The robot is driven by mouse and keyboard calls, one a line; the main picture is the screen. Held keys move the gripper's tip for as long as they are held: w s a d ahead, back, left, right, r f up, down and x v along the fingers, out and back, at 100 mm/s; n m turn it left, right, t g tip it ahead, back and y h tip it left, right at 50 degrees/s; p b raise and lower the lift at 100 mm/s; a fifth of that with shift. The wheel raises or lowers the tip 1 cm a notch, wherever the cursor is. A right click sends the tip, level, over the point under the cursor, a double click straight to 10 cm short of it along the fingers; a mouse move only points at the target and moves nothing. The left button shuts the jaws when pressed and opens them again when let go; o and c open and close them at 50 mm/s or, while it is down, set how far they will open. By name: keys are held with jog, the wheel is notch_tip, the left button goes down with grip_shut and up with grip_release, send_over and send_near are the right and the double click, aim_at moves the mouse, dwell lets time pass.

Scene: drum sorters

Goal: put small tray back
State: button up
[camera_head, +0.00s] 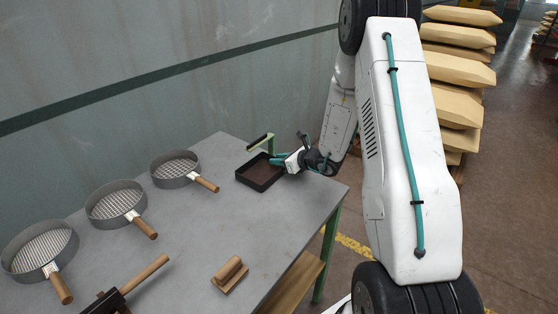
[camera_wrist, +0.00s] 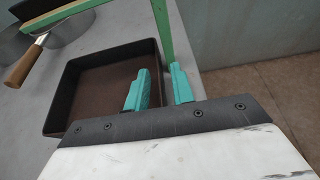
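The small tray (camera_head: 244,180) is a dark, square, shallow tray with a brown inside, lying flat on the grey table near its far right corner. In the wrist view the tray (camera_wrist: 66,95) fills the left middle. My gripper (camera_head: 281,160) is at the tray's right side. In the wrist view its two teal fingers (camera_wrist: 157,82) stand apart, one over the inside of the tray and one outside its right wall. The wall runs between them with a visible gap, so the gripper looks open around it. Contact with the wall is hard to tell.
A green bracket (camera_head: 267,148) with a dark bar stands just behind the tray, close to my fingers. Several round sieves (camera_head: 175,170) with wooden handles line the table's left side. A wooden block (camera_head: 230,275) and a wooden-handled tool (camera_head: 145,272) lie in front. The table's middle is clear.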

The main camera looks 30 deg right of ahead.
jog(key=v, duration=1.1)
jog(key=shift+s+d+r, duration=0.1)
jog(key=shift+r, duration=0.05)
jog(key=shift+s+r, duration=0.2)
jog(key=s+a+r+n+g+y, duration=0.3)
jog(key=s+a+r+n+g, duration=0.15)
jog(key=a+r+n, duration=0.45)
jog(key=s+a+r+n+g+y, duration=0.25)
jog(key=s+a+r+n, duration=0.35)
jog(key=a, duration=0.5)
jog(key=s+a+r+n+g+h, duration=0.2)
jog(key=s+n, duration=0.2)
jog(key=s, duration=0.1)
jog(key=s+a+r+n+g+h, duration=0.1)
jog(key=s+a+r+n+g, duration=0.15)
jog(key=s+n, duration=0.25)
jog(key=s+d+r+n+h, duration=0.2)
jog(key=s+d+n+h, duration=0.3)
jog(key=s, duration=0.5)
jog(key=shift+s+n+h, duration=0.2)
jog(key=shift+n+h, duration=1.05)
jog(key=shift+n, duration=0.05)
jog(key=shift+t, duration=0.25)
